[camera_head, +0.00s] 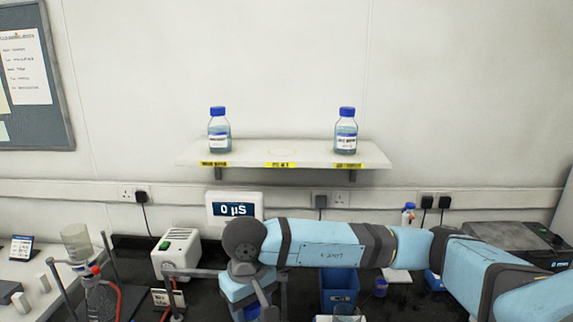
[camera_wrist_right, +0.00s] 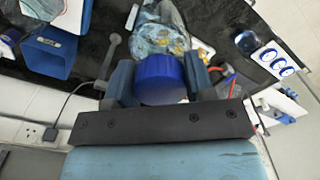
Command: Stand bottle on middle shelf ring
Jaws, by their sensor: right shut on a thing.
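The white wall shelf (camera_head: 310,158) carries two blue-capped bottles of pale blue liquid. One stands at its left end (camera_head: 219,133), the other at its right end (camera_head: 346,133). Between them a faint pale ring (camera_head: 283,152) is bare, above the middle yellow label (camera_head: 281,165). In the right wrist view, my right gripper (camera_wrist_right: 158,76) is shut on a bottle, its fingers on either side of the blue cap (camera_wrist_right: 160,80). The clear body (camera_wrist_right: 158,36) extends beyond the fingers.
A white display reading 0 µS (camera_head: 234,207) stands under the shelf's left part. A blue bin (camera_head: 340,290) sits on the dark bench below my arm. A white device (camera_head: 176,253) and clamp stands crowd the left. The wall above the shelf is clear.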

